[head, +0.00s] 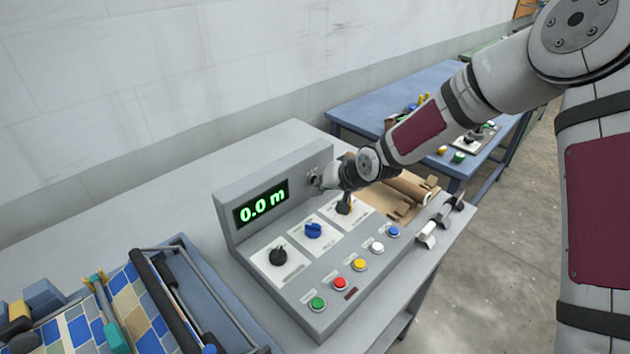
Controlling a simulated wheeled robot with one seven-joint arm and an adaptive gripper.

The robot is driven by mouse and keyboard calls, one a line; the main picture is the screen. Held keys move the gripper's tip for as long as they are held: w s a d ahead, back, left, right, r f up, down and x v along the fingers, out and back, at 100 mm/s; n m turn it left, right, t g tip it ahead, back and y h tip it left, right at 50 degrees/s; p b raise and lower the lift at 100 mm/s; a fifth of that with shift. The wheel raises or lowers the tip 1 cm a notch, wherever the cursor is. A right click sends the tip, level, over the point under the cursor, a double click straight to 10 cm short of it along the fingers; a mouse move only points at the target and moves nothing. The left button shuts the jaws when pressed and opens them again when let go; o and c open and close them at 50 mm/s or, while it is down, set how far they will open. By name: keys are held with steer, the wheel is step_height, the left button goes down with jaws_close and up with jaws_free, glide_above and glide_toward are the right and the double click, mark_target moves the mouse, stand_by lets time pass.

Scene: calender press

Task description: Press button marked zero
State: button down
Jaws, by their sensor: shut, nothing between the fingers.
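The grey control console (226,220) stands on the bench, with a green "0.0 m" display (262,204) on its upright face. Along its front edge is a row of buttons: green (317,303), red (339,283), yellow (359,264), white (377,247) and blue (393,231). Their labels are too small to read, so I cannot tell which is marked zero. My gripper (317,182) is shut and empty, close to the upright face right of the display. It hides that part of the face; I cannot tell whether it touches.
Black (278,256) and blue (313,230) knobs sit on white plates, with a third dark knob (344,204) below my wrist. A roller machine with patterned material (130,310) stands at left. A blue table (360,108) with small items is behind.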

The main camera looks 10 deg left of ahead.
steer(key=shift+s+d+p, duration=0.35)
steer(key=shift+s+d, duration=0.1)
steer(key=shift+d, duration=0.1)
steer(key=shift+d, duration=0.1)
steer(key=shift+s+d+p, duration=0.6)
steer(key=shift+s+d, duration=0.2)
steer(key=shift+d, duration=0.15)
steer(key=shift+s+d+p, duration=0.55)
steer(key=shift+s+d, duration=0.2)
steer(key=shift+d, duration=0.2)
